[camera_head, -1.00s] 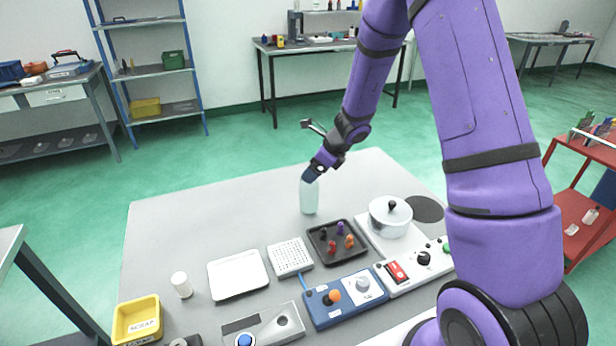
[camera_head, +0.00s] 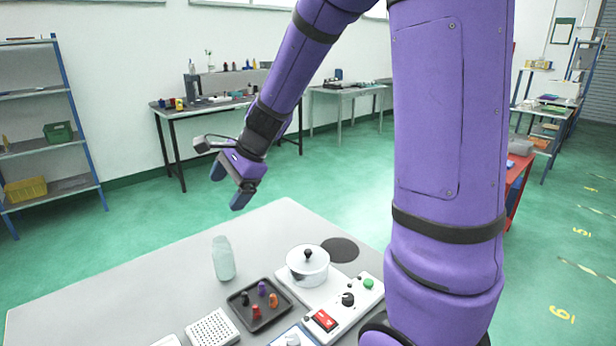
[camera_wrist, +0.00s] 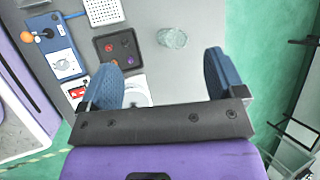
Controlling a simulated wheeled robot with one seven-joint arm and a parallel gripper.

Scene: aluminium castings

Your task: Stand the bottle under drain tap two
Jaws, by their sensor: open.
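The bottle (camera_head: 223,259), pale green and translucent, stands upright on the grey table, left of the pot. It also shows in the wrist view (camera_wrist: 172,38), beyond my fingers. My gripper (camera_head: 228,186) is open and empty, raised above and apart from the bottle. In the wrist view the two blue fingers (camera_wrist: 168,78) are spread wide with nothing between them. I cannot make out any drain tap in these frames.
A dark tray (camera_head: 257,305) with several coloured pegs lies near the bottle. A lidded pot (camera_head: 307,264) stands on a white panel with a green button and red switch. A white perforated block (camera_head: 212,330) is at the front. The table behind the bottle is clear.

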